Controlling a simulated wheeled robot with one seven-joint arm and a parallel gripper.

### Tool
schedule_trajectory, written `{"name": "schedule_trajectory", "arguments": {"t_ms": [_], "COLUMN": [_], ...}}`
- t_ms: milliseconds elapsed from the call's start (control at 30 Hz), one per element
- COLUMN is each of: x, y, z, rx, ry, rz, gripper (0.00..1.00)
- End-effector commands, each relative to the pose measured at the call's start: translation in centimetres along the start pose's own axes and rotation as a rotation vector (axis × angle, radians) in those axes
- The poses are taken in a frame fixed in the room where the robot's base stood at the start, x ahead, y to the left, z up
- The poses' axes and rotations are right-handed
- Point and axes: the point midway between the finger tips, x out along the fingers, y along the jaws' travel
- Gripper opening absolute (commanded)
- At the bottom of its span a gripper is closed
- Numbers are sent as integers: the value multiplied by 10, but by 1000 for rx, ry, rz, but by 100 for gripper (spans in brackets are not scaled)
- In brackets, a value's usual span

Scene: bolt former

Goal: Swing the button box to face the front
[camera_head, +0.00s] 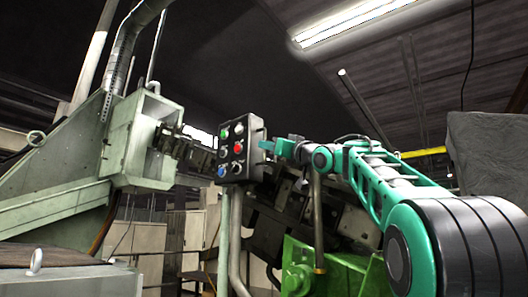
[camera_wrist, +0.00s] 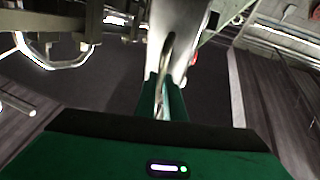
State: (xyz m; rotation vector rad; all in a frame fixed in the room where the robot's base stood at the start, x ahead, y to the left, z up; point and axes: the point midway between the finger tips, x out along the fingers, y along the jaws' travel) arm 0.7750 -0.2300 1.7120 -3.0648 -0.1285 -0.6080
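The button box (camera_head: 240,148) is a grey box on an upright post in the middle of the head view. Its face, turned towards the camera, carries green, white, red, black and blue buttons. My gripper (camera_head: 271,147) is at the box's right edge, its green fingers pointing left. In the wrist view the two green fingers (camera_wrist: 165,95) stand close together with a thin curved metal handle (camera_wrist: 168,55) between them. They look shut on it, though the contact is partly hidden. The pale side of the box (camera_wrist: 185,35) rises beyond the fingertips, with a red button at its right.
A pale green machine housing (camera_head: 140,140) stands left of the box. Dark machine parts (camera_head: 290,210) and a bright green casting (camera_head: 330,268) lie behind and below my arm. A grey block (camera_head: 485,150) is at the right. The wrist view shows dark floor (camera_wrist: 110,85) below.

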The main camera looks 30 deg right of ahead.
Motion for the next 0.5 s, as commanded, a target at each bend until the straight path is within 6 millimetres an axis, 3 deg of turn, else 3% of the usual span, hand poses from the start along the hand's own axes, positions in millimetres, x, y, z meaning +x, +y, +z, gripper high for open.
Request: {"name": "schedule_trajectory", "arguments": {"t_ms": [433, 500], "x": [2, 2], "y": [10, 10], "z": [1, 1], "rx": [0, 0], "ry": [0, 0], "rz": [1, 1], "gripper": [0, 23]}}
